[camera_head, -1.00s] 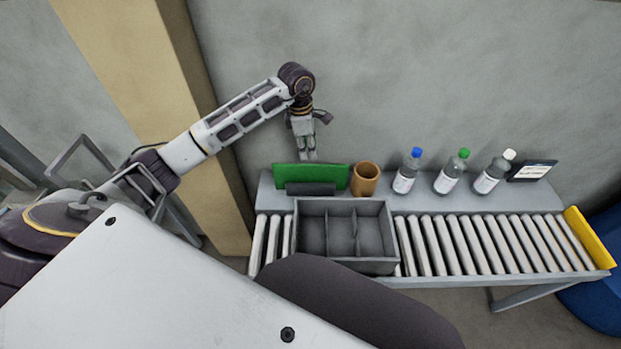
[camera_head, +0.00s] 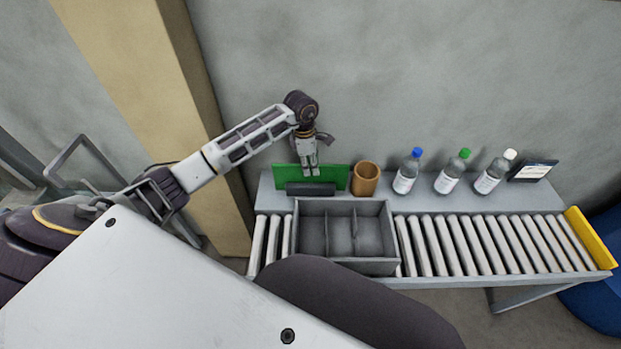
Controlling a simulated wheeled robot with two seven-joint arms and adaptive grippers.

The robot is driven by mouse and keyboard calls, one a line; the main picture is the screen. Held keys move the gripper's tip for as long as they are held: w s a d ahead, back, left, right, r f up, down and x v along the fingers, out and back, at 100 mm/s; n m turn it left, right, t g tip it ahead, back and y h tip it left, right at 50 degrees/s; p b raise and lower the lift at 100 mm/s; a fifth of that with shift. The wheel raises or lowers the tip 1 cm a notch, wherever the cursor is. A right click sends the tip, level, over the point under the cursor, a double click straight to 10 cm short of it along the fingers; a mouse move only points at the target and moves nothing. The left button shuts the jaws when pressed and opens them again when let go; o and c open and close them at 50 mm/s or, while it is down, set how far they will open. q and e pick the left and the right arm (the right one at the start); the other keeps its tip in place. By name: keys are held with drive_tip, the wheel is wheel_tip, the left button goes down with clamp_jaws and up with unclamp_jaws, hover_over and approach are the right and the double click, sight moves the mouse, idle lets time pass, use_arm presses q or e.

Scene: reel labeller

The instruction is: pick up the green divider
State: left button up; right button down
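The green divider (camera_head: 338,178) is an upright panel standing in a dark holder (camera_head: 311,189) at the left end of the back shelf. My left gripper (camera_head: 311,173) points down at the divider's top edge, its fingertips overlapping the upper part of the panel in the head view. Whether they touch it, and how far the fingers are apart, I cannot tell from this angle. My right gripper is not in view.
A brown cup (camera_head: 366,179) stands close to the divider's right. Several capped bottles (camera_head: 406,174) and a small dark display (camera_head: 532,171) stand further right. A grey compartment tray (camera_head: 346,263) sits on the roller conveyor (camera_head: 480,243) in front.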

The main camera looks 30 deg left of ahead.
sight(311, 178)
use_arm(q)
drive_tip(key=shift+f, duration=0.15)
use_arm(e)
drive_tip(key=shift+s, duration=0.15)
use_arm(q)
drive_tip(key=shift+f, duration=0.3)
drive_tip(key=f, duration=0.2)
drive_tip(key=shift+w+f, duration=0.2)
drive_tip(key=shift+f, duration=0.95)
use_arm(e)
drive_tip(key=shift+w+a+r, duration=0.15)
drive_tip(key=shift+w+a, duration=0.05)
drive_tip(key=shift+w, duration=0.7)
use_arm(q)
drive_tip(key=shift+w, duration=0.1)
clamp_jaws()
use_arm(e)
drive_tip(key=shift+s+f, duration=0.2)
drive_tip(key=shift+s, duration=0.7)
